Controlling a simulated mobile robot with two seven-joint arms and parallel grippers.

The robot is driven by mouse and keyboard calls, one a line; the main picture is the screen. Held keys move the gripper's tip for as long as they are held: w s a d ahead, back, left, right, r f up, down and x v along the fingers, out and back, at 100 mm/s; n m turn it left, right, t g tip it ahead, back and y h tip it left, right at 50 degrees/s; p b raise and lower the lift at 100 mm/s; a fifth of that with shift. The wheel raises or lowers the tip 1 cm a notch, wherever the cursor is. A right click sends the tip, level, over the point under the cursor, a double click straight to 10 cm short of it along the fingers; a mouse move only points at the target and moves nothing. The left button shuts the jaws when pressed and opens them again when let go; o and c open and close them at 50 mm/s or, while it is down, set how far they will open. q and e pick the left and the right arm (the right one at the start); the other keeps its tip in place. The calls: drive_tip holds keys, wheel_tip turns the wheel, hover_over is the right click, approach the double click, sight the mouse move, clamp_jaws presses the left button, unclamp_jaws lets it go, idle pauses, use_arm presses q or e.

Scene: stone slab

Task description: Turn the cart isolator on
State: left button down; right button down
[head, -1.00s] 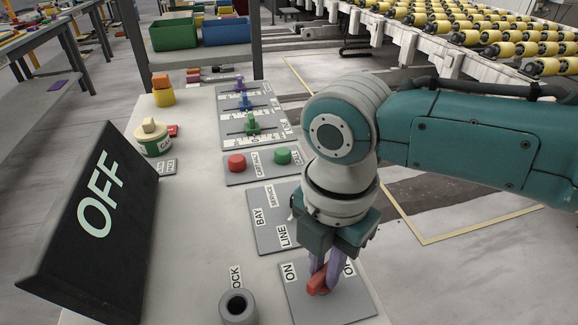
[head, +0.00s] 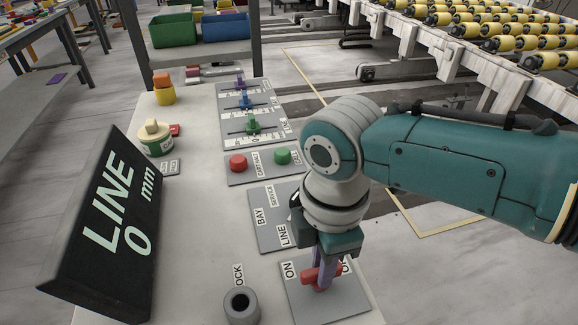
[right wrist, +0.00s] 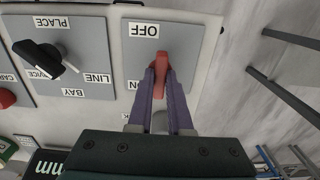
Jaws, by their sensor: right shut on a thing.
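The red isolator handle (head: 307,276) sits on a grey plate (head: 345,302) marked ON at its left, at the near end of the bench. In the right wrist view the red handle (right wrist: 164,60) stands by the OFF label, with the ON label partly hidden. My right gripper (head: 322,282) points down with its purple fingers shut on the handle; the fingers (right wrist: 159,88) also show in the right wrist view. The black display (head: 105,235) reads "LINE 0 mm". My left gripper is not in view.
A grey ring-shaped lock part (head: 240,304) stands left of the isolator plate. Beyond are a BAY/LINE selector plate (head: 268,236), red (head: 238,162) and green (head: 283,156) buttons, and coloured sliders. A roller conveyor (head: 480,30) runs at the back right.

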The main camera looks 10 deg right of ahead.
idle(0.3)
drive_tip(key=c, duration=0.8)
unclamp_jaws()
drive_tip(key=shift+c, duration=0.2)
drive_tip(key=shift+r, duration=0.1)
wheel_tip(320, 180, up, 10)
drive_tip(key=p, duration=0.2)
